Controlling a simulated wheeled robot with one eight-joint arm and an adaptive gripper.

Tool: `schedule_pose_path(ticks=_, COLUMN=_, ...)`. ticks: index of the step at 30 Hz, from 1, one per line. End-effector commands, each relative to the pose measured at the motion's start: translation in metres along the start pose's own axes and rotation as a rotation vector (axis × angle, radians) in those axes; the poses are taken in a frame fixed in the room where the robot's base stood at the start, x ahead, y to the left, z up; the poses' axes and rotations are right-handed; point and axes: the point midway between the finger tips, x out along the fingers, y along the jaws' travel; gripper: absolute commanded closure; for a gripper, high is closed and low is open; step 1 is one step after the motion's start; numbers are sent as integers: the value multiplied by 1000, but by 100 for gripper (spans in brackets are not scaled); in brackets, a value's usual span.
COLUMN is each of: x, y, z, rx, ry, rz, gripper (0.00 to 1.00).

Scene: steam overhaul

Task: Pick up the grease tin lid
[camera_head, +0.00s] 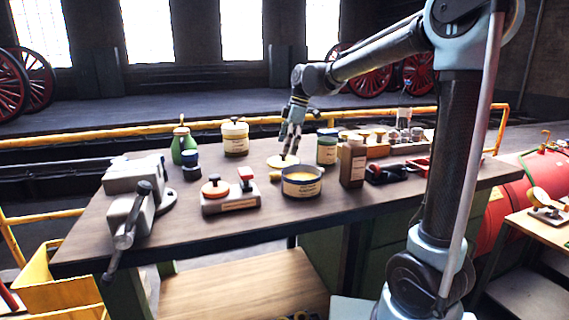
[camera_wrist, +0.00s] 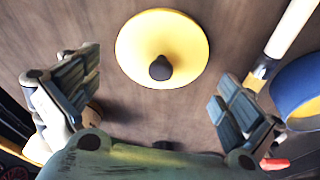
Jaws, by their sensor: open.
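The grease tin lid (camera_head: 281,161) is a yellow disc with a dark knob, lying on the workbench behind the open grease tin (camera_head: 302,182). In the wrist view the lid (camera_wrist: 186,42) lies knob up, ahead of and between my fingers. My gripper (camera_head: 290,152) is just above the lid in the head view and hides part of it. In the wrist view my gripper (camera_wrist: 158,95) has its fingers spread wide, with nothing between them. The tin's blue rim (camera_wrist: 290,85) shows at the right edge of the wrist view.
A pale-handled brush (camera_wrist: 285,35) lies right of the lid. On the bench (camera_head: 240,226), a labelled block with knobs (camera_head: 230,202) stands at front left.

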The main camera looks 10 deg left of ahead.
Motion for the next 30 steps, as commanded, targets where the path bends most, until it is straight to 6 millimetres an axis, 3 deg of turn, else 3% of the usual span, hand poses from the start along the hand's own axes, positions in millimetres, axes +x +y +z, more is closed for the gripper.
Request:
schedule_pose_path(ticks=6, x=26, y=-1, z=0, rx=-1, ry=0, rz=0, gripper=0)
schedule_pose_path(ticks=15, x=30, y=-1, z=0, rx=-1, ry=0, rz=0, gripper=0)
schedule_pose_path(ticks=23, x=30, y=-1, z=-1, rx=-2, ry=0, rz=-1, gripper=55)
schedule_pose_path(ticks=30, x=31, y=-1, z=-2, rx=-3, ry=0, rz=-1, gripper=57)
